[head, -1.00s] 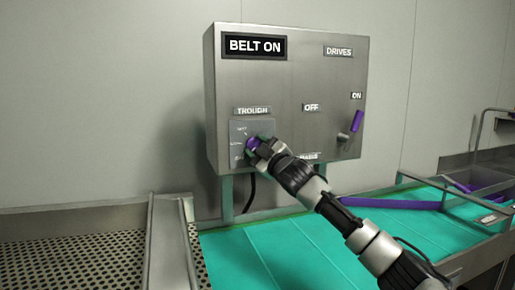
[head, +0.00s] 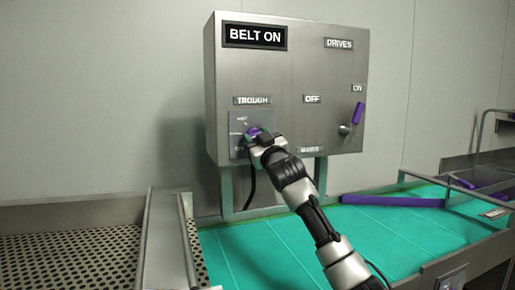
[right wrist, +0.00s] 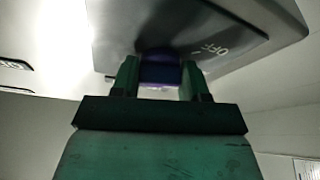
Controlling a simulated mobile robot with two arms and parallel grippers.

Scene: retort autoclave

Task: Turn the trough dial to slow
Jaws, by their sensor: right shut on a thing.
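The trough dial (head: 253,132) is a small purple knob on a grey plate at the lower left of the steel control box, under the TROUGH label (head: 252,100). My right gripper (head: 262,138) is shut on the dial and partly hides it and its markings. In the right wrist view the purple knob (right wrist: 160,74) sits between the two green fingers, with OFF printed on the plate to its right. The dial's pointer cannot be made out. My left gripper is not in view.
The control box (head: 285,70) has a BELT ON display (head: 254,36) and, at right, a purple-handled DRIVES lever (head: 357,115) near the ON label. Below are a teal belt (head: 370,235) and, at left, a perforated metal trough (head: 70,260).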

